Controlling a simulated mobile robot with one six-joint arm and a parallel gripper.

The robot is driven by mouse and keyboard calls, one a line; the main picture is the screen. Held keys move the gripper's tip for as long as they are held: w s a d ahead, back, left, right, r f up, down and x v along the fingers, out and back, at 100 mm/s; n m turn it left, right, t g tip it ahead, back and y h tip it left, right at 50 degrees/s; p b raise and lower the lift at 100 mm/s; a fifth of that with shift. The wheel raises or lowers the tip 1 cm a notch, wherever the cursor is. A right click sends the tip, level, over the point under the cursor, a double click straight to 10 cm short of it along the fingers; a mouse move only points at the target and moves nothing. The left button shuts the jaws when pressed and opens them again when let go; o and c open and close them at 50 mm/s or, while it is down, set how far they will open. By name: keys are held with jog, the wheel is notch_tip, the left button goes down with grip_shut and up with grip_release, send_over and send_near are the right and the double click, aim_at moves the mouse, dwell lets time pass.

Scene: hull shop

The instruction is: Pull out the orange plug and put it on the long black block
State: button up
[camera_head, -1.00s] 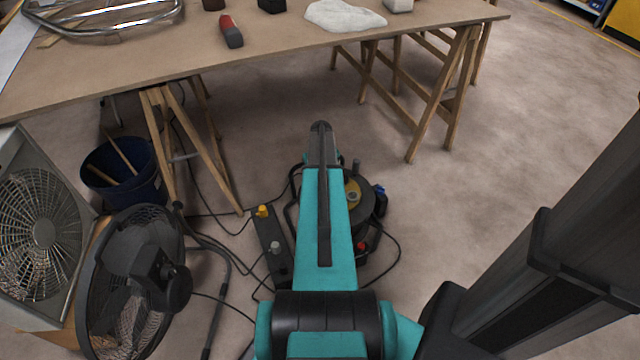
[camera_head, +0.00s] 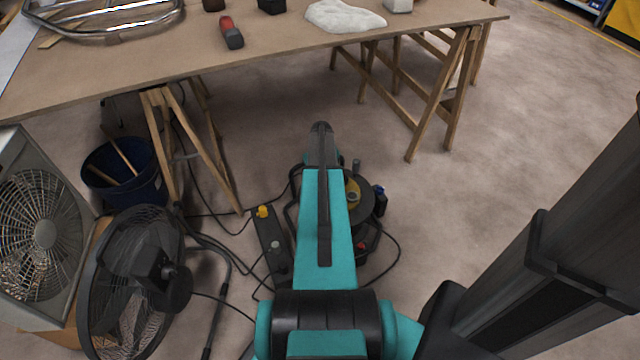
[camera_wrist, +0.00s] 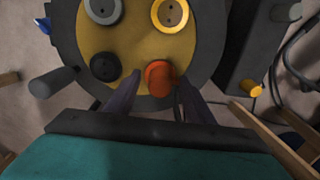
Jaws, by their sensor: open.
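The orange plug (camera_wrist: 158,76) sits at the edge of the round yellow face of a black cable reel (camera_wrist: 125,58) in the wrist view. My gripper (camera_wrist: 159,80) is open, with one finger on each side of the plug. I cannot tell whether the fingers touch it. The long black block (camera_wrist: 240,45) lies right of the reel in the wrist view, and it also shows left of my arm in the head view (camera_head: 267,229). It bears a yellow plug (camera_head: 262,211) and a grey one (camera_head: 275,245). In the head view my arm hides the gripper and the orange plug.
The reel face also holds a black plug (camera_wrist: 105,67) beside the orange one, a grey socket (camera_wrist: 103,9) and a yellow socket (camera_wrist: 170,13). A blue plug (camera_head: 379,190) is at the reel's side. Cables, a black fan (camera_head: 135,285) and trestle legs (camera_head: 200,150) stand around.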

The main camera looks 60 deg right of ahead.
grip_shut()
dwell(0.3)
jog(key=shift+r, duration=0.2)
jog(key=shift+r+p, duration=0.3)
jog(key=shift+r, duration=0.05)
jog(key=shift+r+p, duration=1.45)
jog(key=shift+r, duration=1.05)
